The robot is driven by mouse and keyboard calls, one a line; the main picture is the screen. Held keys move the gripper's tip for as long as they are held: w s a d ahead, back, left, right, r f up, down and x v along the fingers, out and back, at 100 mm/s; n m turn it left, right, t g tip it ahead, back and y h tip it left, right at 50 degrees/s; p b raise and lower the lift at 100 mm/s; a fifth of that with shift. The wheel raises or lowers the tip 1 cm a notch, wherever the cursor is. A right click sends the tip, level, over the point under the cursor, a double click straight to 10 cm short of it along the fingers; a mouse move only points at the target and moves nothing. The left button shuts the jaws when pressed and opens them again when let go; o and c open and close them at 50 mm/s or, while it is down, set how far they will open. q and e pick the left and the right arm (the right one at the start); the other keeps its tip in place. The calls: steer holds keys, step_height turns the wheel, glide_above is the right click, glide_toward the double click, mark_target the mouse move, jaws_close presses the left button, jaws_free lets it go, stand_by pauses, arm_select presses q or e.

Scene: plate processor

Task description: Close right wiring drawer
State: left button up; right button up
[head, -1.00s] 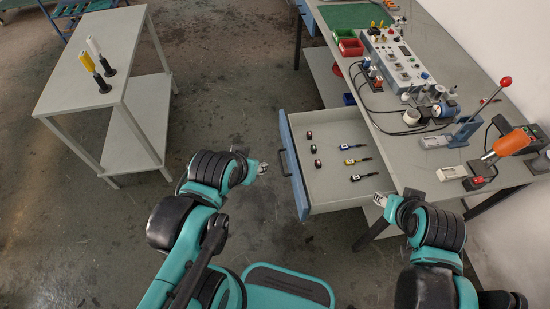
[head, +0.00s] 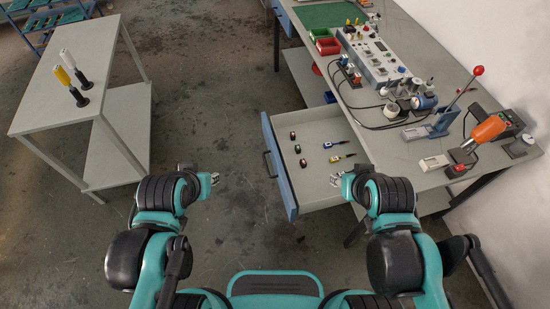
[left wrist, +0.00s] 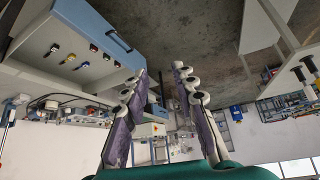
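The wiring drawer, with a blue front (head: 280,168) and a dark handle (head: 268,163), is pulled well out from the workbench. Its grey floor (head: 318,175) shows between small red-and-black, blue and yellow parts. The drawer also shows at the upper left of the left wrist view, with its blue front (left wrist: 93,24). My left gripper (head: 211,180) is to the left of the drawer front, apart from the handle; its fingers (left wrist: 160,85) are spread and empty. My right gripper (head: 336,180) is over the drawer's near right part in the picture; its finger opening is unclear.
The workbench (head: 400,150) carries a control panel (head: 375,57), a lever press (head: 440,122) and an orange-handled tool (head: 486,130). A grey side table (head: 65,110) with two upright tools stands at the left. Open floor (head: 215,100) lies between table and drawer.

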arm_select(q)
steer(key=shift+w+r, duration=0.2)
steer(key=shift+w, duration=0.15)
jaws_close()
steer(key=w+d+r+n+g, duration=0.2)
steer(key=w+n, duration=0.4)
steer(key=w, duration=0.3)
steer(key=w+d+f+n+g+h+b, duration=0.1)
steer(key=w+f+n, duration=0.4)
steer(key=w, duration=0.4)
steer(key=w+d+f+n+g+h+b, duration=0.1)
steer(key=w+f+n, duration=0.35)
steer(key=w, duration=0.35)
steer(key=w+d+f+n+g+b, duration=0.1)
steer(key=w+d+f+n+b, duration=0.1)
steer(key=f, duration=0.9)
steer(key=w+d+f+n+g+b, duration=0.1)
steer(key=w+d+f+n+b, duration=0.2)
steer(key=w+d+f, duration=0.3)
steer(key=shift+w+f+h+b, duration=0.15)
steer(key=shift+f+h+b, duration=0.3)
steer(key=shift+f, duration=2.4)
